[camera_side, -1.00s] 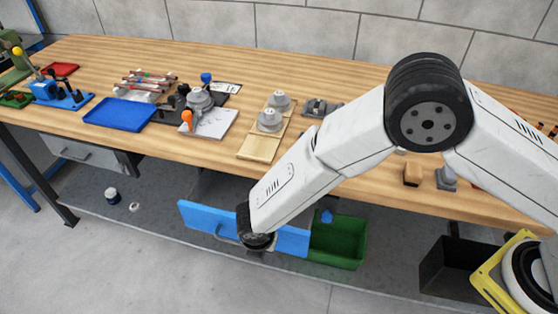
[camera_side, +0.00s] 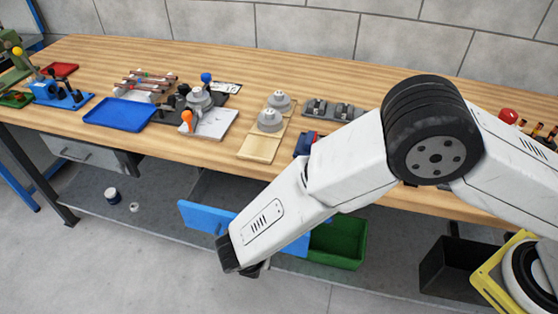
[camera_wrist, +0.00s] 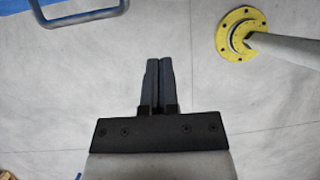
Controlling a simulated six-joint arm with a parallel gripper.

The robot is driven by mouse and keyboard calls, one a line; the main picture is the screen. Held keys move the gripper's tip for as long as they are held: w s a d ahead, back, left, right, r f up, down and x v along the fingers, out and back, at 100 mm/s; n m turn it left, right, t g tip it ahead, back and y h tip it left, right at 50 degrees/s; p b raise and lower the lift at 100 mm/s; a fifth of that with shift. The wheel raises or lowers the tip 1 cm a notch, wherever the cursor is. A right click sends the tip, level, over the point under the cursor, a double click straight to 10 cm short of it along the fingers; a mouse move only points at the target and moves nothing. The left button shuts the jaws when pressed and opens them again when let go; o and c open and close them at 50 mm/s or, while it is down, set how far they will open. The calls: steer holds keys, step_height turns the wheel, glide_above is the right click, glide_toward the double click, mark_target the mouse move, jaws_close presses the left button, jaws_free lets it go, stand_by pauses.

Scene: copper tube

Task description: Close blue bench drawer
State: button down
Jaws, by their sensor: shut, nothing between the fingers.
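The blue bench drawer (camera_side: 205,216) is pulled out from under the wooden bench in the side view. My arm covers the middle of its blue front. In the wrist view, a strip of the blue front (camera_wrist: 62,4) and its grey bar handle (camera_wrist: 82,18) show at the top left. My gripper (camera_wrist: 158,62) is shut and empty, with its two dark fingers together, over the grey floor. It is apart from the handle in that view. In the side view my arm hangs in front of the drawer, and the fingertips are hidden there.
A green bin (camera_side: 340,243) stands right of the drawer on the lower shelf. The wooden bench top (camera_side: 330,90) above holds a blue tray (camera_side: 120,114) and several fixtures. A yellow floor flange with a post (camera_wrist: 240,32) is at the wrist view's upper right. Open floor lies in front.

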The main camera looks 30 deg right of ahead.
steer(key=s+a+t+h, duration=0.1)
steer(key=s+a+f+t+h, duration=0.1)
steer(key=t, duration=0.1)
steer(key=shift+a+f, duration=0.15)
steer(key=shift+a, duration=0.2)
steer(key=w+d+f, duration=0.7)
steer(key=d, duration=0.1)
steer(key=shift+w, duration=0.4)
stand_by(0.5)
